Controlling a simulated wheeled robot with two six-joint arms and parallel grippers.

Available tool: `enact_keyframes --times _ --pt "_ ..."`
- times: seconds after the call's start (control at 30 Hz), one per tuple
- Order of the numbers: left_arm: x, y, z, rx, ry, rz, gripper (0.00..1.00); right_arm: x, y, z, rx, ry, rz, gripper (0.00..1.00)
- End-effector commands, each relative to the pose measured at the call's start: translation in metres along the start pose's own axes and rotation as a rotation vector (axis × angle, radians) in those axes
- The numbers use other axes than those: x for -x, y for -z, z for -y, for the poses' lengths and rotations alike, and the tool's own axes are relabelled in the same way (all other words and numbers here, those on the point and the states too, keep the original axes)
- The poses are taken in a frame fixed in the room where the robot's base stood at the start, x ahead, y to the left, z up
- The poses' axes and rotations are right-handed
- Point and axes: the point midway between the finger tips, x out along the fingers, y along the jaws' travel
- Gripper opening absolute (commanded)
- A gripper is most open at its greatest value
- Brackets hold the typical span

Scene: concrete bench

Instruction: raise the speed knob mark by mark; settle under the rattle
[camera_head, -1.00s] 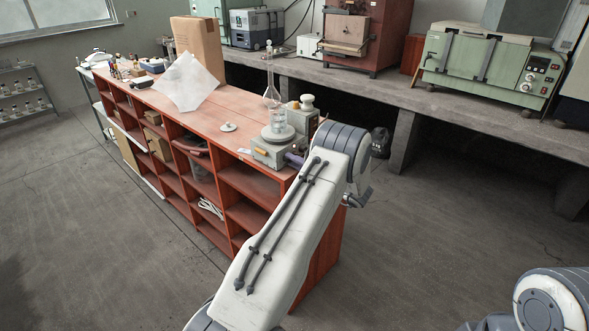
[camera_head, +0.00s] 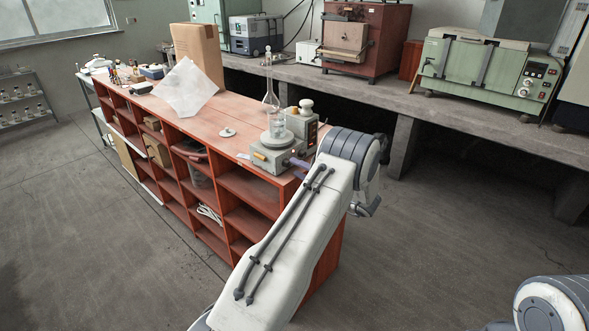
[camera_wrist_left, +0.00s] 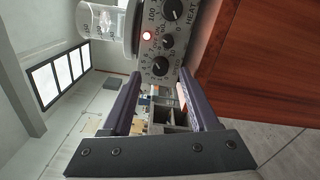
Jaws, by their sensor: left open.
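The stirrer hotplate (camera_head: 262,160) is a grey box with a round top plate, near the close right end of the orange bench. A glass beaker (camera_head: 278,127) stands on the plate; it also shows in the wrist view (camera_wrist_left: 98,20). In the wrist view the control face shows sideways, with a lit red lamp (camera_wrist_left: 147,36) and a HEAT dial (camera_wrist_left: 168,12). The black dial with number marks, the speed knob (camera_wrist_left: 160,66), lies between the tips of my open left gripper (camera_wrist_left: 159,82). Whether the fingers touch it I cannot tell. My left gripper's purple finger (camera_head: 298,163) shows beside the hotplate.
A tall flask (camera_head: 270,95) stands just behind the hotplate. A small white disc (camera_head: 227,132), a white sheet (camera_head: 184,88) and a cardboard box (camera_head: 199,52) are farther along the bench (camera_head: 170,116). My right arm shows at the lower right without its gripper.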

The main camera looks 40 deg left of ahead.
Motion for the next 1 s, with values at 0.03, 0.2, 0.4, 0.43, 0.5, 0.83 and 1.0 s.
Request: enact_keyframes --times 0.03,0.2,0.4,0.43,0.5,0.83,1.0 --pt "0.012 -0.001 0.003 0.0 0.001 0.006 0.61 -0.005 0.0 0.0 0.0 0.0 0.0 0.61" --pt "0.047 -0.001 0.002 0.0 0.001 0.006 0.61 -0.011 -0.001 -0.001 0.0 0.0 0.0 0.61" --pt "0.073 0.0 0.002 -0.001 0.001 0.003 0.61 -0.016 -0.001 -0.001 0.0 0.0 0.0 0.61" --pt "0.076 0.0 0.001 -0.001 0.0 0.002 0.61 -0.016 -0.001 -0.001 0.0 0.0 0.0 0.61" --pt "0.079 0.0 0.001 -0.001 0.0 0.001 0.61 -0.016 -0.001 -0.001 0.0 0.0 0.0 0.61" --pt "0.08 0.0 0.001 -0.001 0.0 0.0 0.61 -0.016 -0.001 -0.001 0.0 0.0 0.0 0.61" --pt "0.08 0.0 0.001 -0.001 0.0 0.001 0.61 -0.016 -0.001 -0.001 0.0 0.0 0.0 0.61"
